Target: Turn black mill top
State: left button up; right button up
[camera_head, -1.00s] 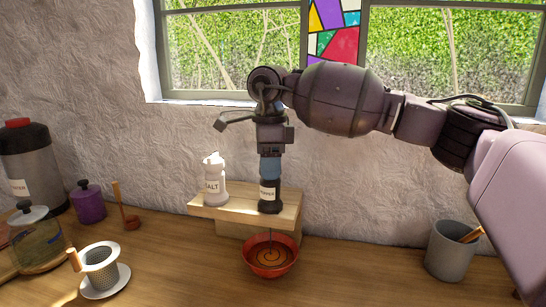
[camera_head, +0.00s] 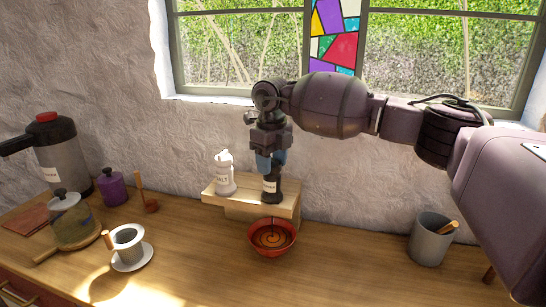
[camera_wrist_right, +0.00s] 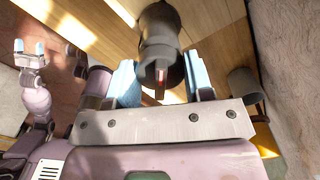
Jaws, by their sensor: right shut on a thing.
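The black pepper mill (camera_head: 271,192) stands upright near the right end of the wooden shelf, its white label facing me. My right gripper (camera_head: 270,163) comes down on it from above, blue fingers on either side of its top, shut on it. In the right wrist view the dark mill top (camera_wrist_right: 160,45) shows between the two blue fingers. A red bowl (camera_head: 285,247) with a dark spiral in it sits below the shelf's front edge. A thin dark streak shows over the bowl. My left gripper (camera_wrist_right: 29,48) shows small in the right wrist view, its tips apart, empty.
A white salt mill (camera_head: 225,178) stands left of the pepper mill on the shelf (camera_head: 236,201). A grey cup (camera_head: 430,243) stands at right. A strainer cup (camera_head: 128,243), purple jar (camera_head: 112,188), lidded pot (camera_head: 72,222) and flask (camera_head: 60,155) stand at left.

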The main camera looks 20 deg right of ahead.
jog(key=shift+m, duration=0.3)
dwell(0.4)
jog(key=o, duration=0.9)
jog(key=shift+r, duration=0.1)
notch_tip(320, 180, up, 11)
jog(key=shift+f, duration=0.2)
